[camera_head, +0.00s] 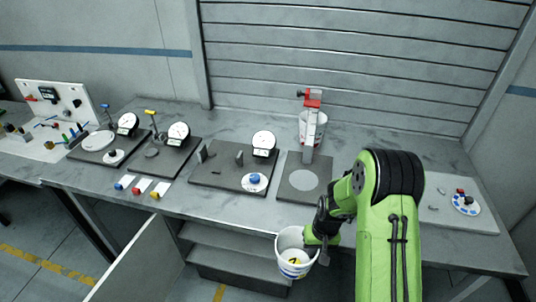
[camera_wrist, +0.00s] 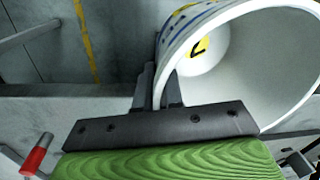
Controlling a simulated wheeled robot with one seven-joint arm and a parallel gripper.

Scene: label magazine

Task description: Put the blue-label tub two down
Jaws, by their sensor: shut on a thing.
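A white tub (camera_head: 292,262) with blue marks and a yellow patch near its lower part hangs in front of the bench edge. It also shows large and tilted in the wrist view (camera_wrist: 275,50), its mouth open to the right, with a yellow patch with a dark mark seen in it. My gripper (camera_head: 311,240) is shut on the tub's wall near the rim, one finger on each side (camera_wrist: 166,88).
Lower shelves (camera_head: 205,262) sit under the bench, beside and behind the held tub. The bench top (camera_head: 225,205) carries dark plates with dials, a grey plate with a round disc (camera_head: 304,180), and small coloured blocks (camera_head: 142,186) at the front edge. An open panel (camera_head: 135,258) stands at left.

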